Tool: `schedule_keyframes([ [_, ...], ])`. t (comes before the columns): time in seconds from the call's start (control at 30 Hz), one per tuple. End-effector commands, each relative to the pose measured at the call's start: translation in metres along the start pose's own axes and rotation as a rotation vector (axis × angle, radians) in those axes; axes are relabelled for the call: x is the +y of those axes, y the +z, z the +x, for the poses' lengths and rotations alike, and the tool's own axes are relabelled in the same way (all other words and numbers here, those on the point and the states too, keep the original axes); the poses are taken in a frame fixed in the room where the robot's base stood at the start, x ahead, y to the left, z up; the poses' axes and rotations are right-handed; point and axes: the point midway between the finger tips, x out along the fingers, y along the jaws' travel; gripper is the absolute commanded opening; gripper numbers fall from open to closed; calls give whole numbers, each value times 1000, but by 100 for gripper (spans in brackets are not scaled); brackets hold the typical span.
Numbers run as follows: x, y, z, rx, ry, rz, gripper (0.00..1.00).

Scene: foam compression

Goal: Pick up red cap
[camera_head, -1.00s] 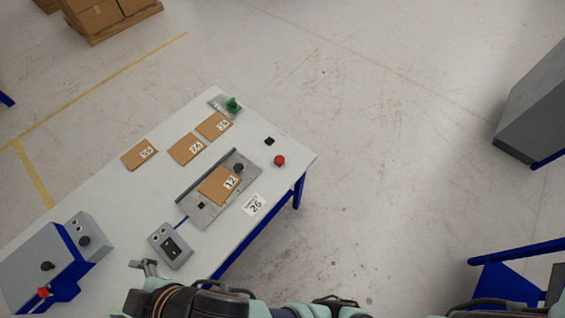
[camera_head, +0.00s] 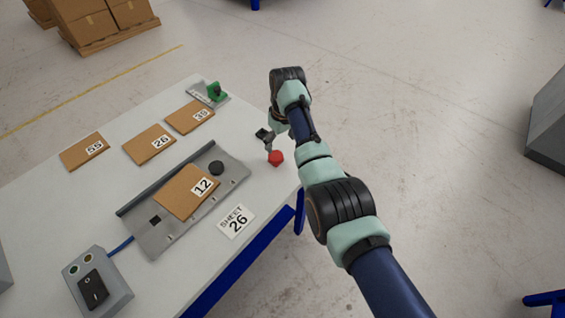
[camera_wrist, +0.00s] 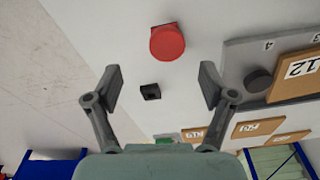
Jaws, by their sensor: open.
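The red cap (camera_head: 276,158) sits on the white table near its right edge. In the wrist view the red cap (camera_wrist: 167,42) lies beyond my fingertips, a little right of the middle between them. My gripper (camera_head: 267,142) is just above and beside the cap in the head view. In the wrist view my gripper (camera_wrist: 160,86) is open, with nothing between its fingers.
A grey metal fixture (camera_head: 158,234) holds a brown sheet marked 12 (camera_head: 180,196) and a dark round knob (camera_head: 216,168). Several brown sheets lie behind it, and a green part (camera_head: 215,91) stands at the far corner. A switch box (camera_head: 98,282) is at the front left.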

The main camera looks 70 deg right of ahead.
Motion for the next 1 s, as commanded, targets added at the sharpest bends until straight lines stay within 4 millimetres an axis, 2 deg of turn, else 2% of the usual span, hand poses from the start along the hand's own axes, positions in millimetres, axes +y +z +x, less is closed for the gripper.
schedule_keyframes([
  [0.2, -2, 0, 25, 0, 0, 0, 82],
  [0.33, -3, -1, 30, 0, 0, -1, 82],
  [0.5, -10, -3, 64, 0, 0, -1, 82],
  [0.6, -9, -3, 75, 1, 1, 0, 82],
  [0.87, -9, -3, 77, 1, 1, 0, 82],
  [1.0, -9, -3, 76, 1, 1, 0, 61],
])
